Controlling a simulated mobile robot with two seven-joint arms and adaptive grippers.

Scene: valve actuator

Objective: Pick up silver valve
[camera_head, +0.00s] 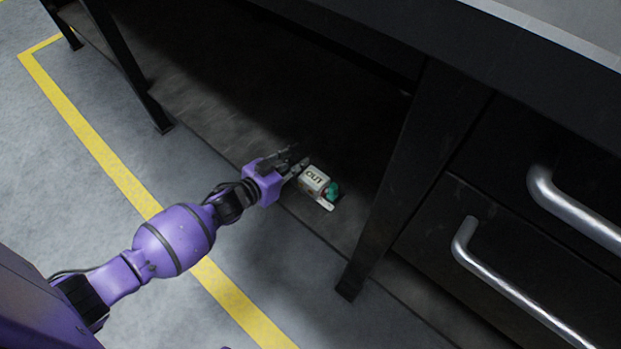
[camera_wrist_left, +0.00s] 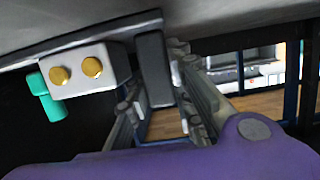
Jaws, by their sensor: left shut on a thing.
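The silver valve (camera_head: 314,181) is a small pale box marked "OUT" with a green part at one end. It is at the front edge of the dark lower shelf under the bench. In the left wrist view the valve (camera_wrist_left: 88,70) shows two gold round ports, a green part at left and a dark grey block at right. My left gripper (camera_head: 299,166) reaches in from the left. In the left wrist view its fingers (camera_wrist_left: 160,90) are shut on the dark grey block end of the valve. My right gripper is in neither view.
The dark shelf (camera_head: 225,125) is bare to the left of the valve. A bench leg (camera_head: 385,200) stands to its right, beside drawers with silver handles (camera_head: 515,290). The benchtop overhangs the shelf. The grey floor in front carries a yellow line (camera_head: 105,155).

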